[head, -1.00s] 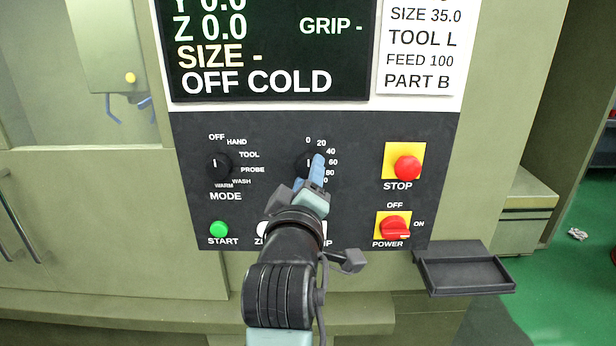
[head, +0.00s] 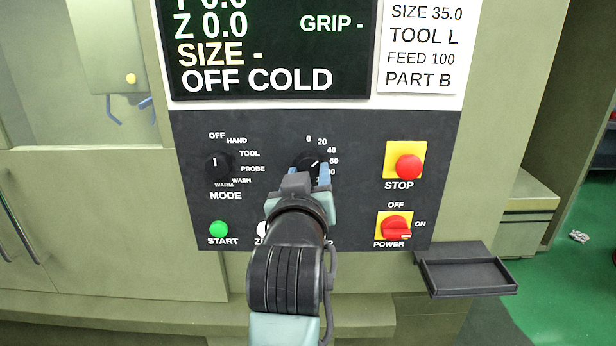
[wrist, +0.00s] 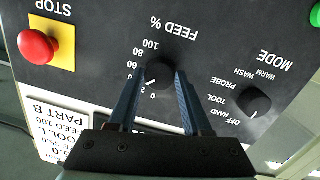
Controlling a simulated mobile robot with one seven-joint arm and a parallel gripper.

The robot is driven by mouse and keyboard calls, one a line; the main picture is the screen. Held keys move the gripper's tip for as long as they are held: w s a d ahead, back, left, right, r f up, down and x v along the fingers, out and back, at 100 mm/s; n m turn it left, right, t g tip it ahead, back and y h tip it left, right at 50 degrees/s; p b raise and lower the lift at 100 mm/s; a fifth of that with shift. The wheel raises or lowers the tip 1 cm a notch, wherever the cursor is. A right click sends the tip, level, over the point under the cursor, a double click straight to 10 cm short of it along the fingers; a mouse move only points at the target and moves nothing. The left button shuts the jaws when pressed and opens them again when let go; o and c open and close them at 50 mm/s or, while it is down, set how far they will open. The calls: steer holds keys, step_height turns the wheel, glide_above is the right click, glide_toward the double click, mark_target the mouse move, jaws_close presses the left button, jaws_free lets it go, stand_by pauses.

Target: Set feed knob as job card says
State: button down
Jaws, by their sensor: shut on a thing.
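The black feed knob (head: 308,162) is on the dark panel, under a scale marked from 0 upward. Its white pointer tilts to the upper right, roughly towards 40. The job card (head: 420,60) at the upper right reads FEED 100. My gripper (head: 310,176) is at the knob and partly covers the lower scale. In the wrist view, upside down, the feed knob (wrist: 158,74) sits between the two blue fingers of my gripper (wrist: 159,78), shut on it. There the FEED % label and the 100 mark show beyond the knob.
The mode knob (head: 216,165) points up, left of the feed knob. The green START button (head: 218,228) is below it. The red STOP button (head: 408,167) and red power switch (head: 396,228) are to the right. An empty dark tray (head: 465,274) juts out at the lower right.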

steer(key=shift+d+r+m+y+b, duration=0.1)
steer(key=shift+m+y+b, duration=0.4)
steer(key=shift+m, duration=2.65)
steer(key=shift+a+f+m+y+b, duration=0.1)
steer(key=shift+m+y+b, duration=0.35)
steer(key=shift+m, duration=2.75)
steer(key=shift+d+r+m+y+b, duration=0.1)
steer(key=shift+m+y+b, duration=0.4)
steer(key=shift+m, duration=2.65)
steer(key=shift+c, duration=1.7)
jaws_free()
steer(key=s+d+b, duration=0.1)
steer(key=s+b, duration=0.2)
steer(key=s, duration=1)
steer(key=shift+d+r+b, duration=0.15)
steer(key=shift+r+b, duration=0.2)
steer(key=shift+r, duration=0.05)
